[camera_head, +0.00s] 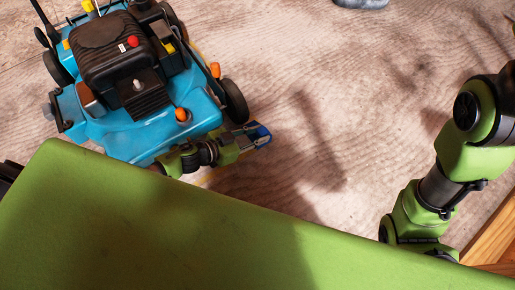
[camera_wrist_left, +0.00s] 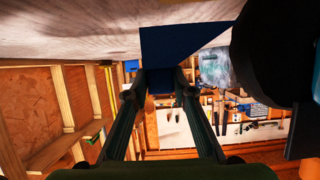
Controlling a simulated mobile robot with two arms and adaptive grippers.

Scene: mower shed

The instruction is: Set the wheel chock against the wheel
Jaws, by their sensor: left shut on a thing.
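The wheel chock is a blue wedge (camera_head: 263,133) held low near the wooden floor, just below and right of the mower's black wheel (camera_head: 235,101) in the head view. My left gripper (camera_head: 252,138) is shut on it. In the left wrist view the two fingers (camera_wrist_left: 160,78) pinch the chock (camera_wrist_left: 178,45), and the dark wheel (camera_wrist_left: 270,50) is close on its right. The head view shows a small gap between chock and wheel. I cannot tell whether the chock touches the floor. My right arm shows at the right, but its gripper is not visible.
The blue mower (camera_head: 140,122) with a black engine cover stands at the upper left, close to my left arm. The wooden floor (camera_head: 330,90) right of the chock is clear. A grey object (camera_head: 360,3) is cut off at the top edge. Wooden framing shows at the lower right.

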